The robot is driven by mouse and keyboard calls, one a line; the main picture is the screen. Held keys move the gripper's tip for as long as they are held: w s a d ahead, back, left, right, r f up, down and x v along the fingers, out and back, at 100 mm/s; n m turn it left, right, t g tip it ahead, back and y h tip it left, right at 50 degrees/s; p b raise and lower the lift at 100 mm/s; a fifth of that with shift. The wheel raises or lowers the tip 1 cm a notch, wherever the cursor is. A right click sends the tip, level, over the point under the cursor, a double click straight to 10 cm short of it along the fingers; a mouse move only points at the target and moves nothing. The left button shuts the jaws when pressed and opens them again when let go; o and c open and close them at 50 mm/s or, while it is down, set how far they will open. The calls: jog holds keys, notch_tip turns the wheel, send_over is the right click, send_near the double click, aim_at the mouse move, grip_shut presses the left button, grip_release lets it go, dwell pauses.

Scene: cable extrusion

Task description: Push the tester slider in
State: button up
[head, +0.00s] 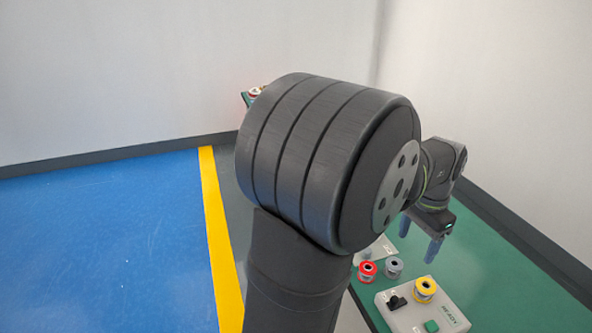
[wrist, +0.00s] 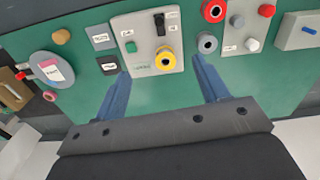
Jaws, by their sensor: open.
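The tester (wrist: 139,29) is a pale grey box in the upper middle of the wrist view, also at the lower right of the head view (head: 451,317). A black slider (wrist: 159,22) sits on its top, showing in the head view too (head: 397,302). A yellow spool (wrist: 165,58) stands on the box, beside a green button (wrist: 130,47). My gripper (wrist: 160,72) is open and empty, its two blue fingers spread on either side of the tester's near end. In the head view my gripper (head: 434,246) hangs above and behind the box, apart from it.
Red (head: 367,269) and grey (head: 394,267) spools stand near the tester. In the wrist view, a second pale box (wrist: 233,47) with knobs lies to the right, and a round grey piece (wrist: 45,63) to the left.

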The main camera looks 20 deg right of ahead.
aim_at(395, 298)
jog(key=f, duration=0.1)
jog(key=a+f+n, duration=0.1)
jog(key=f, duration=0.1)
jog(key=shift+f, duration=0.25)
jog(key=c, duration=0.5)
jog(key=shift+o, duration=0.2)
notch_tip(395, 298, down, 17)
jog(key=shift+d+f, duration=0.1)
grip_shut()
